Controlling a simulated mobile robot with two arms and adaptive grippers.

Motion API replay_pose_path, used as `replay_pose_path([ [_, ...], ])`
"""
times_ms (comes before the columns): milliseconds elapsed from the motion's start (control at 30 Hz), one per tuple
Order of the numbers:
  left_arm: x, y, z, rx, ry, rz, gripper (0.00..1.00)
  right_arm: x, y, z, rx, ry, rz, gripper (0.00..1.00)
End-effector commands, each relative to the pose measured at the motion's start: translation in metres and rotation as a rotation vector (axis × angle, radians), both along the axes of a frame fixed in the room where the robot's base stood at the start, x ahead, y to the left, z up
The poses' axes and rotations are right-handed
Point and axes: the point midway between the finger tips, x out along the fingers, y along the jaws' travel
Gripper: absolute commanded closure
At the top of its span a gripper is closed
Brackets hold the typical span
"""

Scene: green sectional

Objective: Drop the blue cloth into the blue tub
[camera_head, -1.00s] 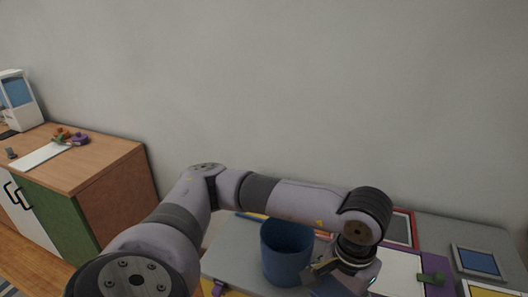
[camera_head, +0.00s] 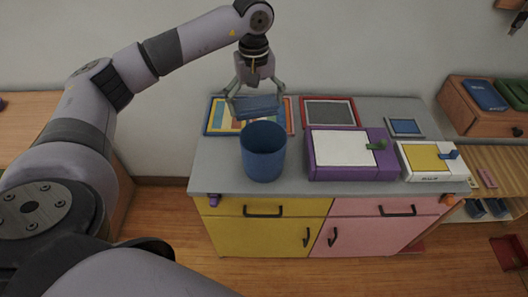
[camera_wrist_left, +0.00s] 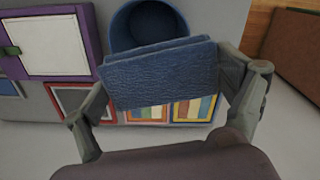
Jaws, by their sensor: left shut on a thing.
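The blue cloth (camera_head: 257,107) is a flat, folded, textured blue piece. My left gripper (camera_head: 255,95) is shut on it and points down. The cloth hangs in the air by the far rim of the blue tub (camera_head: 264,160), in front of the striped picture boards. The tub is round, open at the top and upright on the grey cabinet top. In the left wrist view the cloth (camera_wrist_left: 160,75) spans between the two fingers and covers part of the tub (camera_wrist_left: 150,22) behind it.
A purple box with a white lid (camera_head: 341,148) stands right of the tub. A yellow-and-white box (camera_head: 430,160) stands further right. Framed boards (camera_head: 330,112) are at the back by the wall. The cabinet top (camera_head: 222,175) is bare left of the tub.

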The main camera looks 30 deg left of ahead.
Motion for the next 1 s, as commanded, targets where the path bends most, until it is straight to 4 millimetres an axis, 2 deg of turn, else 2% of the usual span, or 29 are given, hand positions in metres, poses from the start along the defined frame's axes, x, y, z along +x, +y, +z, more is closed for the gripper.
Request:
replay_pose_path([
  [200, -0.001, 0.000, -0.028, 0.001, 0.001, -0.002, 0.32, -0.016, 0.013, -0.020, 0.015, 0.024, 0.001, 0.60],
  [400, -0.001, 0.000, -0.049, 0.001, 0.001, -0.003, 0.32, -0.017, 0.019, -0.032, 0.022, 0.025, 0.003, 0.60],
  [767, -0.001, -0.001, -0.053, 0.001, 0.001, -0.003, 0.32, -0.012, 0.012, -0.033, 0.014, 0.019, 0.003, 0.60],
  [800, -0.001, -0.001, -0.053, 0.001, 0.001, -0.003, 0.06, -0.012, 0.011, -0.033, 0.012, 0.018, 0.003, 0.60],
  [900, -0.001, -0.001, -0.053, 0.001, 0.001, -0.004, 0.00, -0.011, 0.009, -0.033, 0.010, 0.016, 0.002, 0.60],
  [1000, -0.001, -0.001, -0.053, 0.001, 0.001, -0.004, 0.00, -0.011, 0.008, -0.033, 0.009, 0.016, 0.002, 0.60],
])
